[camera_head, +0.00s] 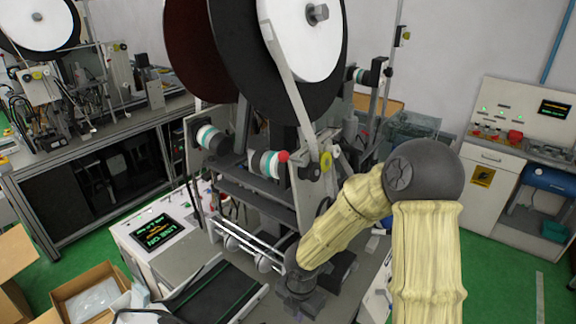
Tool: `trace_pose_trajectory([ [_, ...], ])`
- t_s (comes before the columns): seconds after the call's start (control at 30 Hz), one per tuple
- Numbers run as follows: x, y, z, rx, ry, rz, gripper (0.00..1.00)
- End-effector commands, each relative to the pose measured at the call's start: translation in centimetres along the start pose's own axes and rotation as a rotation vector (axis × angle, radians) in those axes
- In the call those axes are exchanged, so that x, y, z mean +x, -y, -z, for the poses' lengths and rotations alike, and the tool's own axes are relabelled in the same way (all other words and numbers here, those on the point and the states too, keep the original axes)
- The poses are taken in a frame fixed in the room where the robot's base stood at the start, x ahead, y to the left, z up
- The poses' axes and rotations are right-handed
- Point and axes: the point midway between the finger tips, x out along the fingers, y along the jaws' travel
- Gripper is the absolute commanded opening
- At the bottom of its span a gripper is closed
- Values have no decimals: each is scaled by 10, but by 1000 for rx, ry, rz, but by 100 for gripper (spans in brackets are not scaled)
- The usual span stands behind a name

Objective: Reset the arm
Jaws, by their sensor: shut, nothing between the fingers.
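My arm (428,240) rises at the lower right in a pale yellow cover with a dark round joint at its bend. Its forearm slopes down to the left, to my gripper (298,306) near the bottom middle. The gripper is dark and shut, with nothing seen in it. It is in front of the mask machine, close to its lower rollers in the picture. I cannot tell whether it touches the machine. The fingertips are small and hard to make out against the dark parts around them.
The machine's large reel (300,50) and red knob (283,156) stand close behind the arm. A dark conveyor (215,290) and a control screen (157,232) are to the left. An open cardboard box (62,292) is at lower left. Green floor (500,270) shows at right.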

Motion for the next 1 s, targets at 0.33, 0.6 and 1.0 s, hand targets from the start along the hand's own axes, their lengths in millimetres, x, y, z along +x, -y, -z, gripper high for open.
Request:
trace_pose_trajectory([
  [0.33,-6,51,-16,726,73,18,0],
  [0.6,-26,101,-23,1692,78,-110,0],
  [1.0,-43,130,-21,2469,-82,-270,0],
])
